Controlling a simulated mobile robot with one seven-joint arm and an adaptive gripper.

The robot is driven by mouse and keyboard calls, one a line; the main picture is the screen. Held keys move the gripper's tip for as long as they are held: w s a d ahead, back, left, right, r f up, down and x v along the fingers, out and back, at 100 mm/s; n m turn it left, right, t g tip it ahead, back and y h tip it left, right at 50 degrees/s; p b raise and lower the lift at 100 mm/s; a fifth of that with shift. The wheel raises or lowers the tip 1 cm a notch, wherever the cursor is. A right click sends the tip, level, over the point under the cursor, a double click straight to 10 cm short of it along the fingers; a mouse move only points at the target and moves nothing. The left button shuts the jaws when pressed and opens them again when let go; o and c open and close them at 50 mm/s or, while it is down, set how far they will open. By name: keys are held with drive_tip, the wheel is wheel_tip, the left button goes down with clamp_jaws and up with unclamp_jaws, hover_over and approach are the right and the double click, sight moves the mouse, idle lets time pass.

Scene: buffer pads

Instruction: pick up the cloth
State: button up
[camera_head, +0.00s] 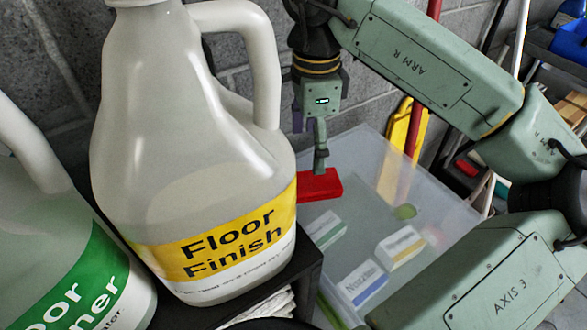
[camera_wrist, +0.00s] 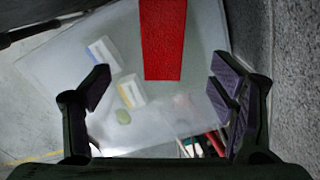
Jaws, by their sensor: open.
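In the wrist view the red cloth (camera_wrist: 163,40) is a long strip at the top centre, running out of the frame. My gripper (camera_head: 320,166) points down just above the cloth in the head view; whether it touches is unclear. In the wrist view my gripper (camera_wrist: 160,92) is open, its fingers wide apart, with the cloth's near end ahead of and between them. Nothing is held.
A large Floor Finish jug (camera_head: 195,150) and a green-labelled jug (camera_head: 85,270) stand on a dark shelf (camera_head: 300,285) close left of the bin. Several small boxes (camera_head: 362,283) show through the bin. A yellow sign (camera_head: 408,130) and a grey block wall stand behind.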

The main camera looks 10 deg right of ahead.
hover_over(308, 182)
drive_tip(key=f, duration=0.4)
drive_tip(key=shift+s+d+f+p, duration=0.1)
drive_tip(key=shift+s+f+p, duration=0.2)
drive_tip(key=shift+p, duration=0.1)
drive_tip(key=shift+w+f+p, duration=0.15)
drive_tip(key=shift+f+p, duration=0.4)
drive_tip(key=shift+f, duration=1)
drive_tip(key=shift+w+f+p, duration=0.1)
drive_tip(key=shift+f+p, duration=0.4)
drive_tip(key=shift+f, duration=1)
drive_tip(key=shift+c, duration=0.5)
drive_tip(key=c, duration=1.3)
drive_tip(key=shift+o, duration=0.2)
drive_tip(key=shift+r, duration=0.1)
